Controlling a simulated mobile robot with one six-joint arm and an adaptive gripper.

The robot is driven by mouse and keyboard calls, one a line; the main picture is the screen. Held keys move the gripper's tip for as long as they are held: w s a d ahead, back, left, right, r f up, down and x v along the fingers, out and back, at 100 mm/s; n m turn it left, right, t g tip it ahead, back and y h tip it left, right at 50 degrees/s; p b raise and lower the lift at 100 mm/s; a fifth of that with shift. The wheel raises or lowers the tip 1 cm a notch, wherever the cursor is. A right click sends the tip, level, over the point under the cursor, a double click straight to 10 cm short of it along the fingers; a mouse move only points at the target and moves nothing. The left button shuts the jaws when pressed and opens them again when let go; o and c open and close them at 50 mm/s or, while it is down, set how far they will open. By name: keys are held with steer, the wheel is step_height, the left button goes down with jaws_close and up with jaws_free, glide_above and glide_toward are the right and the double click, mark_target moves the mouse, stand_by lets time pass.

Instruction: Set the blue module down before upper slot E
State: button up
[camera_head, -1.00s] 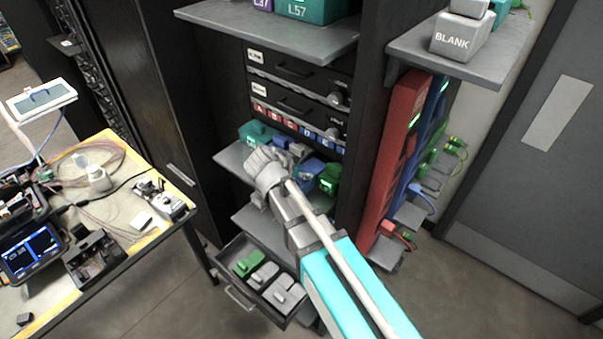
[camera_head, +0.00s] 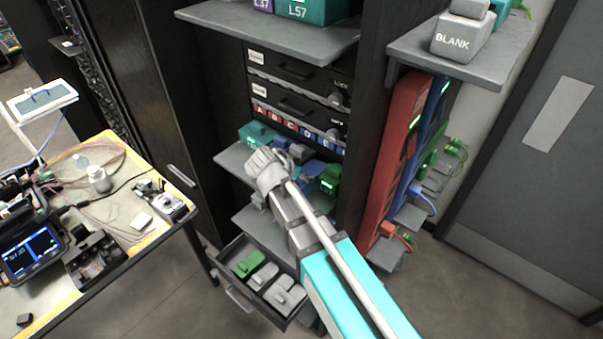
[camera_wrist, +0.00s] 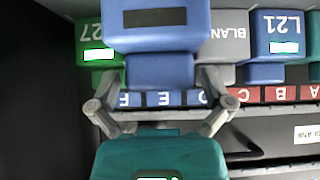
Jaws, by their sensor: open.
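The blue module (camera_wrist: 155,40) with a blank dark label fills the top middle of the wrist view, which is upside down. Its narrower handle block (camera_wrist: 160,70) lies in front of the blue E tag (camera_wrist: 165,98). My gripper (camera_wrist: 162,76) is open, with one finger on each side of the handle and a gap on both sides. In the head view my gripper (camera_head: 284,158) reaches over the middle shelf (camera_head: 232,155), below the lettered strip. It partly hides the blue modules there, and I cannot tell which is the one between my fingers.
A green module (camera_wrist: 98,55) marked 27 stands on one side, a grey BLANK module (camera_wrist: 228,45) and a blue L21 module (camera_wrist: 278,35) on the other. A teal body (camera_wrist: 160,155) covers the bottom of the wrist view. An open drawer (camera_head: 232,300) holds green and grey modules below.

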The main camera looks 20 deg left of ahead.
steer(key=p+v, duration=0.8)
steer(key=v, duration=0.4)
steer(key=shift+s+d+r, duration=0.1)
steer(key=shift+c, duration=0.3)
stand_by(0.5)
